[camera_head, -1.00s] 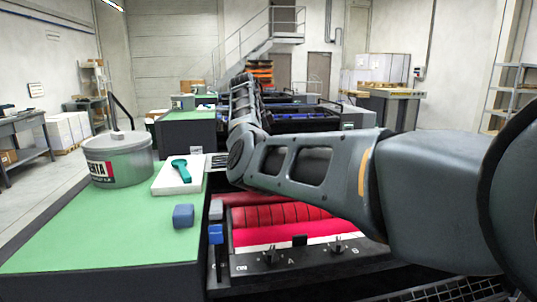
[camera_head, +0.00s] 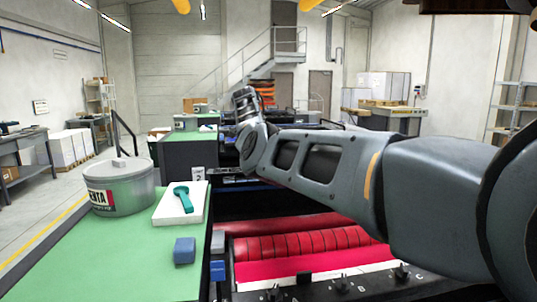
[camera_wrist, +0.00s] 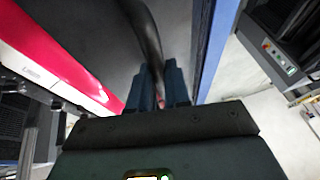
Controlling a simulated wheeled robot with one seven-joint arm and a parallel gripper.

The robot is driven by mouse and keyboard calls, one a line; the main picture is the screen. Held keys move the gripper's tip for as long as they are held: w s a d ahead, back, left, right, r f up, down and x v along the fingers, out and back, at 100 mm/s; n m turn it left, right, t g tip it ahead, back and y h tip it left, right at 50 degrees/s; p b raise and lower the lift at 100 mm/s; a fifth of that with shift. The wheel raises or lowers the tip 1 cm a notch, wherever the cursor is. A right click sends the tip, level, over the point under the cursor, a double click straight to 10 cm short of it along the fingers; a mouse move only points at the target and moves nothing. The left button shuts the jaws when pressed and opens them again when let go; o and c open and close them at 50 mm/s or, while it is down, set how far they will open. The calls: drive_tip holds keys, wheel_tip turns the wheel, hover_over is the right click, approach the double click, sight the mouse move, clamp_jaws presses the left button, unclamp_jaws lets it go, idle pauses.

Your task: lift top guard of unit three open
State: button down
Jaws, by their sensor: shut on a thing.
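In the wrist view my gripper (camera_wrist: 168,82) has its two dark blue-grey fingers close together on a black curved bar (camera_wrist: 148,38). The bar runs along the edge of a dark grey panel (camera_wrist: 92,28), which looks like the top guard. A magenta strip (camera_wrist: 50,62) lies left of the panel. In the head view the ink unit's red rollers (camera_head: 285,243) lie exposed below my forearm. My fingers and the held bar are hidden in that view, and so is how far the guard stands open.
A green-topped bench (camera_head: 110,255) at the left holds an ink tin (camera_head: 122,192), a white pad (camera_head: 178,212) with a teal tool, and a blue block (camera_head: 184,250). A blue upright (camera_wrist: 212,50) stands close right of my fingers. Floor is free at far left.

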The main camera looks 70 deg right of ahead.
drive_tip(key=c, duration=1.5)
unclamp_jaws()
drive_tip(key=shift+f, duration=0.6)
drive_tip(key=shift+o, duration=0.6)
drive_tip(key=shift+w+d+f, duration=0.1)
drive_tip(key=shift+d, duration=0.1)
drive_tip(key=shift+o, duration=1.4)
drive_tip(key=shift+r, duration=0.25)
drive_tip(key=shift+r, duration=0.2)
drive_tip(key=b+v, duration=0.1)
drive_tip(key=v, duration=0.6)
drive_tip(key=shift+r, duration=0.2)
drive_tip(key=shift+w+a+b, duration=0.1)
drive_tip(key=shift+w+b, duration=0.1)
drive_tip(key=shift+b, duration=0.1)
